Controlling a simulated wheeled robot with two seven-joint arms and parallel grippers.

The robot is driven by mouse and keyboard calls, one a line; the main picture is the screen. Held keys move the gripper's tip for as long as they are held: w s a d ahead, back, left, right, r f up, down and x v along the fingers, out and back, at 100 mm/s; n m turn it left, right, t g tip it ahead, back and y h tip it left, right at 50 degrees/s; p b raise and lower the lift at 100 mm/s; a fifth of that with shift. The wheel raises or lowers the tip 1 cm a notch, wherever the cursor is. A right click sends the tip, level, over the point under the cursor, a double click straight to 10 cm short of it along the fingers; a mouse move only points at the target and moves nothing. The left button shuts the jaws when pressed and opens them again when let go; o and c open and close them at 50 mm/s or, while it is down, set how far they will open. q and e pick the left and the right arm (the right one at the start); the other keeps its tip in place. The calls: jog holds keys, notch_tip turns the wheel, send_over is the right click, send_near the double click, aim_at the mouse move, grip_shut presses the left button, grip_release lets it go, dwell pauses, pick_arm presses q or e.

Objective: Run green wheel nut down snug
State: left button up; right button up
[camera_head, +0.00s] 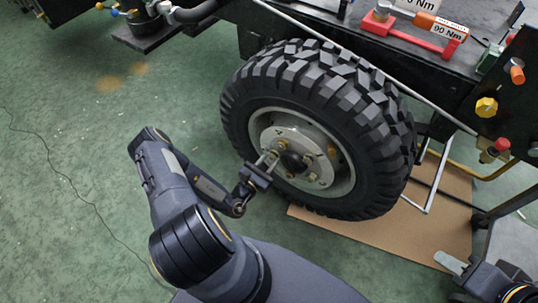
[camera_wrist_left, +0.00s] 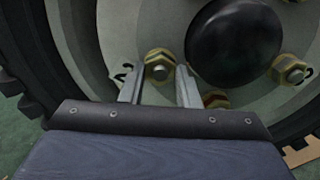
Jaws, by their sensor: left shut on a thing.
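The wheel (camera_head: 318,125) has a chunky black tyre, a light grey rim and a dark round hub cap (camera_wrist_left: 236,42). My left gripper (camera_wrist_left: 161,80) has its two metal fingers on either side of a greenish-gold wheel nut (camera_wrist_left: 158,65), just left of the cap, and is shut on it. In the head view my left gripper (camera_head: 268,162) reaches the left part of the hub. Other brass-coloured nuts (camera_wrist_left: 290,69) sit around the cap, one (camera_wrist_left: 215,99) just right of the fingers. My right gripper (camera_head: 452,264) is at the lower right, its jaw opening unclear.
A cardboard sheet (camera_head: 430,228) lies under the wheel on the green floor (camera_head: 75,190). A red torque tool (camera_head: 410,32) marked 90 Nm lies on the dark chassis deck. Coloured knobs (camera_head: 486,107) and bent pipes are at the right. The floor at left is mostly clear.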

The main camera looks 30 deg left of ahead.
dwell(0.3)
pick_arm(q)
jog(key=o, duration=0.7)
jog(key=s+p, duration=0.1)
jog(key=s, duration=0.6)
jog(key=shift+s+a, duration=0.3)
jog(key=shift+s, duration=0.1)
